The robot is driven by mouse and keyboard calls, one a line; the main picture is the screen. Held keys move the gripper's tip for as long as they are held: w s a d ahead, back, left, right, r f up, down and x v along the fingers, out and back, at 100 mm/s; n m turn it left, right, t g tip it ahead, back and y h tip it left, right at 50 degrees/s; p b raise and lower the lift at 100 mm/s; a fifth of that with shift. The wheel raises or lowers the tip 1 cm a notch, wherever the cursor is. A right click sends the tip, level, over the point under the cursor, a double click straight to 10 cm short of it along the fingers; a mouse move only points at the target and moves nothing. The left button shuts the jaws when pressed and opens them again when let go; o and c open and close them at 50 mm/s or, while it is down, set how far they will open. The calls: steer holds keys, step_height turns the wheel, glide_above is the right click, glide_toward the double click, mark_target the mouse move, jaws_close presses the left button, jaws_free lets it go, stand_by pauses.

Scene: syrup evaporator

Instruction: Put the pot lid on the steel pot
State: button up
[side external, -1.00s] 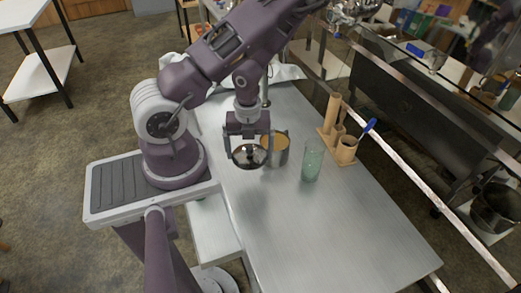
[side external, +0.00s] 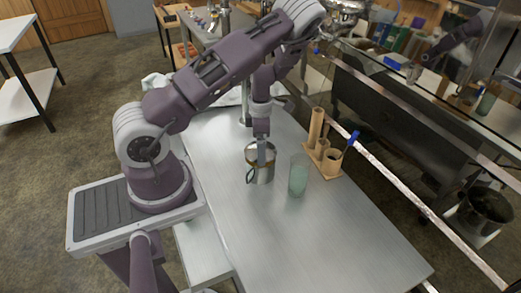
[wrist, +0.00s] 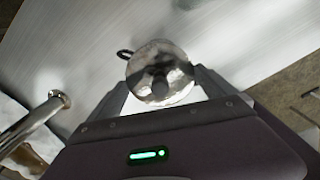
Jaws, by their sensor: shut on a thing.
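The steel pot (side external: 260,175) stands on the metal table, with its handle to the left. My gripper (side external: 264,152) points down over the pot's mouth.
A greenish glass (side external: 299,178) stands close to the pot's right. A metal rail (side external: 400,185) runs along the far side. The front of the table (side external: 320,240) is clear.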

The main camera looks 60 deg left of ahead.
steer(key=shift+f, duration=0.75)
steer(key=shift+f, duration=0.1)
steer(key=shift+f, duration=0.1)
steer(key=o, duration=1)
